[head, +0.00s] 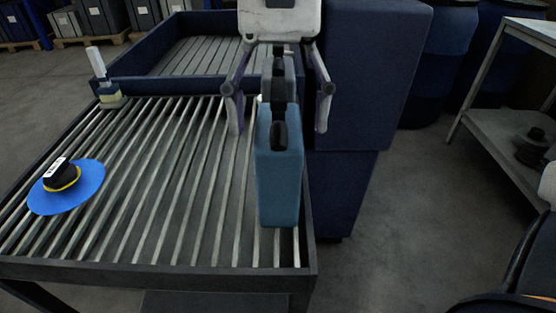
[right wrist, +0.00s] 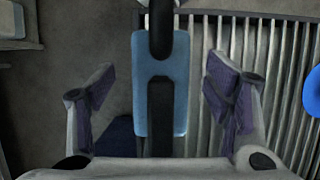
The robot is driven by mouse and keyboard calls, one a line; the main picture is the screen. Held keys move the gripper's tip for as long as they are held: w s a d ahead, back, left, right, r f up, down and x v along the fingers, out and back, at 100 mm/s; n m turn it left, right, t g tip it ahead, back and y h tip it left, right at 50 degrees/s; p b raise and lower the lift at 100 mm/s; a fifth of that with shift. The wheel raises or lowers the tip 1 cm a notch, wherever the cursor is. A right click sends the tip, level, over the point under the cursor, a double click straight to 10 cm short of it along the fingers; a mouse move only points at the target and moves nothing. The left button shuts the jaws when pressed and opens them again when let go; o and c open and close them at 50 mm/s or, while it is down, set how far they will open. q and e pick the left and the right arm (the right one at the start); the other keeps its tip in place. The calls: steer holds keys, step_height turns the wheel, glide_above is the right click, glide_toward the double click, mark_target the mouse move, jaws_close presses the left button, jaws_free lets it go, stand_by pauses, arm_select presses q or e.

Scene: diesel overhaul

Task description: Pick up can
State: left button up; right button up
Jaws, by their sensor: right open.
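A blue can (head: 279,185) with a black handle stands upright on the right part of the slatted rack. My right gripper (head: 280,122) is at the top of it, open, with one finger on each side and visible gaps to the can. The right wrist view shows the can (right wrist: 142,75) centred between the spread fingers of the right gripper (right wrist: 160,88), with the black handle on top. A dark shape behind the can's top is partly hidden by the gripper. My left gripper is not in view.
A blue disc (head: 90,190) with a black and yellow hub lies at left on the slatted rack (head: 165,185). A brush-like tool (head: 101,75) stands at the back left corner. A dark blue box (head: 365,75) stands close at right.

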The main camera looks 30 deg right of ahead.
steer(key=x, duration=0.2)
steer(key=shift+f, duration=0.25)
steer(key=shift+r, duration=0.1)
steer(key=c, duration=1.6)
steer(key=shift+c, duration=0.2)
